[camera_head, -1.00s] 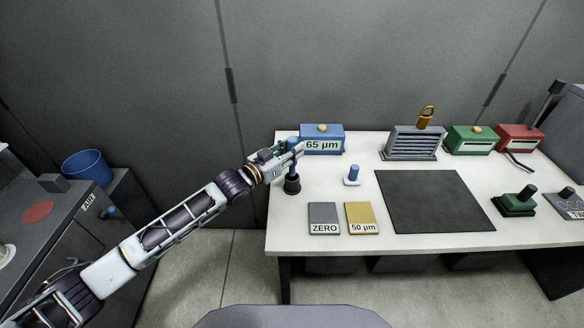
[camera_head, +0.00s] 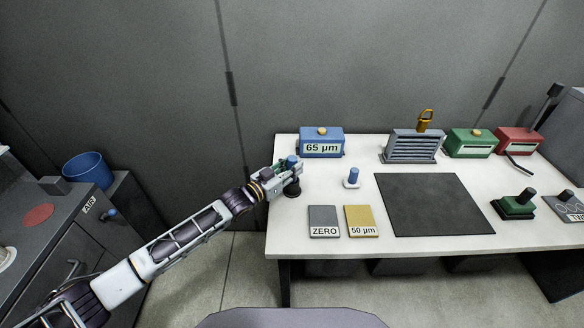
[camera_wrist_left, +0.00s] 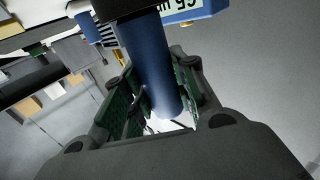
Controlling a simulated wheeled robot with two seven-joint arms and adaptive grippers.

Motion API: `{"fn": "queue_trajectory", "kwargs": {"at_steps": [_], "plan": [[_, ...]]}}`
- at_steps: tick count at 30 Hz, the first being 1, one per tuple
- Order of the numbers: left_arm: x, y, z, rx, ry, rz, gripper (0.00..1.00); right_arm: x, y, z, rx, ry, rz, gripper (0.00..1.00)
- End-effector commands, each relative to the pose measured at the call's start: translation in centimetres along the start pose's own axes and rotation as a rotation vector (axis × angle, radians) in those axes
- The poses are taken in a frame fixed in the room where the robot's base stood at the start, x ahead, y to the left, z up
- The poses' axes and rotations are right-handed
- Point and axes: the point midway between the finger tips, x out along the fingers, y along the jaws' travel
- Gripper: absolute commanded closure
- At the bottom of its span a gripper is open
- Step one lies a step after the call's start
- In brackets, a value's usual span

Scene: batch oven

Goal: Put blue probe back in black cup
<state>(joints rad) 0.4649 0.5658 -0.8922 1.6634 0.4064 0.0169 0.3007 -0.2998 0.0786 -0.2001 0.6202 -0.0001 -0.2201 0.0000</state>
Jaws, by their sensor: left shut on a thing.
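My left gripper (camera_head: 291,167) is shut on the blue probe (camera_head: 291,160) near the table's left edge, and the probe's blue top shows above the fingers. In the left wrist view the blue probe (camera_wrist_left: 155,65) stands between the green finger pads. The black cup (camera_head: 293,190) is directly below the gripper on the white table. The fingers hide the probe's lower part, so I cannot tell how deep it sits in the cup. My right gripper is not in view.
A blue gauge box (camera_head: 322,143) reading 65 µm stands behind the gripper. A small blue peg on a white base (camera_head: 352,177) is to the right. ZERO (camera_head: 323,216) and 50 µm (camera_head: 361,216) plates lie in front. A dark mat (camera_head: 430,203) covers mid-table.

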Motion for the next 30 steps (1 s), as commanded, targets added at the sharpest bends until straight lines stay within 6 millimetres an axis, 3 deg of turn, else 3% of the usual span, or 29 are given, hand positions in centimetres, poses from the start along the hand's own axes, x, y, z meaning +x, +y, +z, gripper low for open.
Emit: {"fn": "queue_trajectory", "kwargs": {"at_steps": [16, 17, 21, 30], "plan": [[0.03, 0.03, 0.78, 0.0, 0.002, 0.0, 1.0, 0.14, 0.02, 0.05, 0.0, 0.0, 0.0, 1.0], [0.02, 0.03, 0.84, 0.0, 0.001, 0.0, 0.71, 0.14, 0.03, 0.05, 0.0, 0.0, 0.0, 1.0], [0.02, 0.03, 0.79, 0.0, 0.001, 0.0, 0.53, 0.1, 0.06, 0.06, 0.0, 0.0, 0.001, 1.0], [0.02, 0.03, 0.76, 0.0, 0.001, 0.0, 0.51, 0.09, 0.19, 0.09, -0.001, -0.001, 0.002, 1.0]]}}
